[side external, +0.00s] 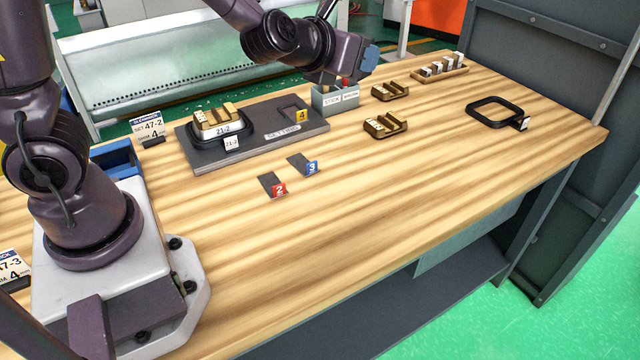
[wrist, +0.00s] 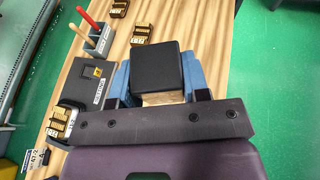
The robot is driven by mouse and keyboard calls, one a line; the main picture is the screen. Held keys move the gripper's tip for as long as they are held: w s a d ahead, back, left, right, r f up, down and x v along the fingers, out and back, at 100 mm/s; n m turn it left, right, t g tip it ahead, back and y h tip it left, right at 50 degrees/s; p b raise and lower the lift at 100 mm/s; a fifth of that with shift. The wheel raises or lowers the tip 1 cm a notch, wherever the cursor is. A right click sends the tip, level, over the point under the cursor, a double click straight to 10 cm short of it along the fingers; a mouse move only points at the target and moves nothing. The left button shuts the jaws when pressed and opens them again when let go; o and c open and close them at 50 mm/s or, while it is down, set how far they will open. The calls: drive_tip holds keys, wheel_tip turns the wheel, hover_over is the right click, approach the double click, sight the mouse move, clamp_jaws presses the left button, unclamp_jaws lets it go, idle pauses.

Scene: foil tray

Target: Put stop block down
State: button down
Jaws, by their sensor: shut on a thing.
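My gripper (wrist: 157,82) has blue fingers and is shut on a block in the wrist view. The block (wrist: 156,66) has a square black top and a light wood-coloured side below it. A dark setting plate (side external: 205,162) lies at the left of the bench and also shows in the wrist view (wrist: 92,100). A tray marked 21-2 (side external: 220,131) sits on it with brass-coloured pieces inside.
A grey stick box (side external: 325,101) stands beside the plate, with sticks upright in it. Two brass-coloured holders (side external: 388,127) (side external: 391,92), a rack of small pieces (side external: 437,74) and a black frame (side external: 472,111) are to the right. The front bench is clear.

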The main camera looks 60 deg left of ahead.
drive_tip(key=a+f+n+g+y, duration=0.15)
drive_tip(key=a+f, duration=0.25)
drive_tip(key=f, duration=0.5)
drive_tip(key=n+g+y, duration=0.8)
drive_tip(key=n+g, duration=0.3)
drive_tip(key=n, duration=0.2)
hover_over(240, 182)
wheel_tip(240, 182, down, 12)
drive_tip(key=f, duration=0.1)
drive_tip(key=shift+g, duration=0.25)
drive_tip(key=shift+f, duration=3.65)
drive_tip(key=shift+f, duration=0.15)
drive_tip(key=c, duration=0.6)
unclamp_jaws()
